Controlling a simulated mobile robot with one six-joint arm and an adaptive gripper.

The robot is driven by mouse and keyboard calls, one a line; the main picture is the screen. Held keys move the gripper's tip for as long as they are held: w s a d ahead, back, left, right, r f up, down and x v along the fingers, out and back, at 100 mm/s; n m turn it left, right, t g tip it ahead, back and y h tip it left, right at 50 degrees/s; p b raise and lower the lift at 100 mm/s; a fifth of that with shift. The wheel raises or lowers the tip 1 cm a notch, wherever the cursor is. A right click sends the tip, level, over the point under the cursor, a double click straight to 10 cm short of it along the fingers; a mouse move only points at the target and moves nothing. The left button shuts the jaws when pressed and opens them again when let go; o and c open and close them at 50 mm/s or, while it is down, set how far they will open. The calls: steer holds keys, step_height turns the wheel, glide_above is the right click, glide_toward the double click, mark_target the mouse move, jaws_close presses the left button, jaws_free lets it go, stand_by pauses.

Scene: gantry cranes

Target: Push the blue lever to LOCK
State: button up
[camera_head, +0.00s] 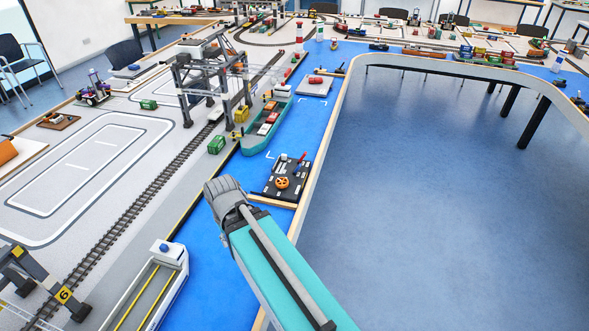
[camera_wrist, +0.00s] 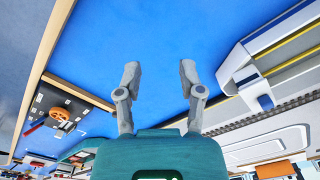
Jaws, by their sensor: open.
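My gripper (camera_wrist: 160,78) is open and empty in the wrist view, with its two grey fingers spread over the blue water surface. In the head view my teal arm reaches up from the bottom, and its grey joint covers the fingers. A black control panel (camera_head: 273,193) lies beyond the arm, near the table's inner edge. It carries an orange wheel (camera_head: 282,183) and a red lever (camera_head: 302,157). The panel also shows at the left of the wrist view (camera_wrist: 50,97), apart from my fingers.
A white barge (camera_head: 165,255) with a blue knob lies left of my arm. A teal ship (camera_head: 255,140) with containers lies beyond, beside a grey gantry crane (camera_head: 205,85). A wooden rim (camera_head: 318,145) edges the table. Blue surface between barge and panel is clear.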

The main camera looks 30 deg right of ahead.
steer(key=shift+w+d, duration=0.1)
steer(key=shift+d, duration=0.05)
steer(key=m+t+y, duration=0.4)
steer(key=m, duration=0.6)
glide_toward(300, 166)
steer(key=shift+v, duration=0.9)
steer(key=shift+a+f, duration=0.2)
steer(key=shift+a, duration=0.05)
steer(key=b+x, duration=1.2)
steer(key=x, duration=0.1)
steer(key=shift+w+d+f, duration=0.15)
steer(key=shift+w+f, duration=0.05)
steer(key=shift+c, duration=0.3)
